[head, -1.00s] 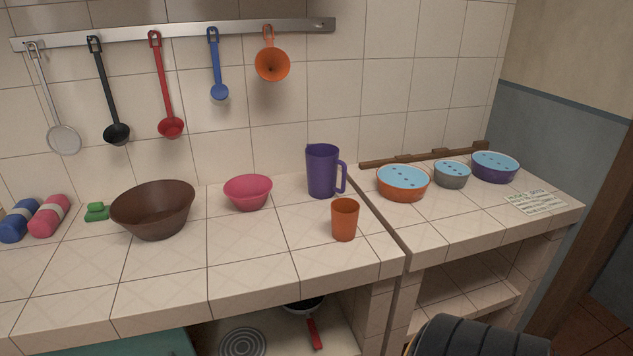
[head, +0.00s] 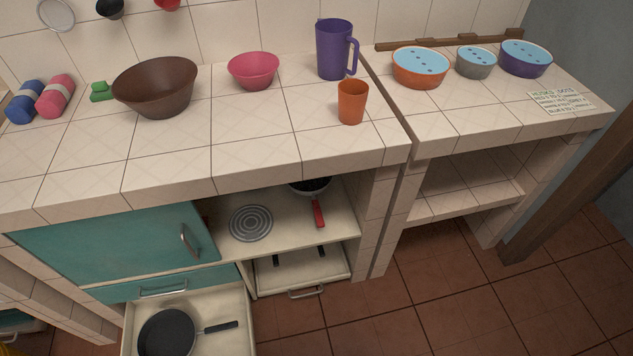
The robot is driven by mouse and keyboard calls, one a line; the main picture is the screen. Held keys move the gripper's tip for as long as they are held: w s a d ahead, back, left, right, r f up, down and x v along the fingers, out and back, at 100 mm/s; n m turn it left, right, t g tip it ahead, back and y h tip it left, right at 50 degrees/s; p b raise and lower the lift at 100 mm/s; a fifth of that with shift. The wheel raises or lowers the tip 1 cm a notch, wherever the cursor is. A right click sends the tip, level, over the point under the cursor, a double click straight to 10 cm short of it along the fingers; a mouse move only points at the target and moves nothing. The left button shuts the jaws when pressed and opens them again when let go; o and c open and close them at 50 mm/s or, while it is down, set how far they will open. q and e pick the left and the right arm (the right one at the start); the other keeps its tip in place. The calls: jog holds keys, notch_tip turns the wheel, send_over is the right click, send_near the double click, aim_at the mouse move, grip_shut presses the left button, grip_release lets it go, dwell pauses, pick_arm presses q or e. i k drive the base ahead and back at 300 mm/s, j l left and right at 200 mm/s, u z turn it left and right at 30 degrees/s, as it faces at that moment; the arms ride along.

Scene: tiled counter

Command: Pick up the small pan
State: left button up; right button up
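A pan with a red handle (head: 318,213) sits on the shelf under the counter, and its dark bowl is partly hidden below the counter's front edge. A dark pan (head: 167,334) with a black handle lies in an open drawer (head: 245,318) at the bottom left, its handle pointing right. I cannot tell from this view alone which of the two is the small pan. Neither of my grippers shows in the head view.
A coiled burner plate (head: 251,223) lies on the shelf left of the red handle. A teal door (head: 115,245) stands left of it. A lower drawer (head: 300,272) is below. The counter holds a brown bowl (head: 155,88), pink bowl, purple jug and orange cup (head: 352,103). Tiled floor (head: 440,290) is clear.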

aim_at(311, 187)
jog(key=l+u, duration=0.2)
jog(key=u, duration=0.25)
jog(key=k+l+u, duration=0.15)
jog(key=u, duration=0.35)
jog(key=k+l+u, duration=0.15)
jog(key=u, duration=0.3)
